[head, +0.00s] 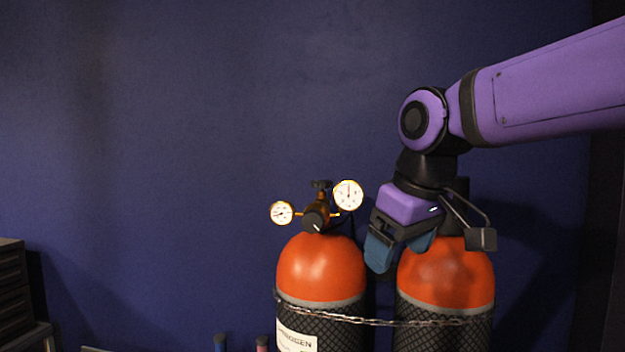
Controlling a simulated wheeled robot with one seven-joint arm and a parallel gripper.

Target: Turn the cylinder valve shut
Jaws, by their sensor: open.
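Two gas cylinders with orange shoulders and dark netted bodies stand side by side. The left cylinder (320,265) carries a brass regulator with two round white gauges and a dark knob in front. A small dark valve handwheel (321,185) sits at the top of that regulator assembly. The right cylinder (445,277) has a dark top, partly hidden behind my arm. My gripper (401,256) is open, with blue fingers pointing down. It appears in front of the right cylinder's upper left side, to the right of the valve and lower than it. Nothing shows between the fingers.
A chain (380,322) runs across both cylinders. A white label (297,340) is on the left cylinder. A dark drawer cabinet (11,285) stands at the far left. The dark blue wall (150,150) is bare, and the space left of the gauges looks free.

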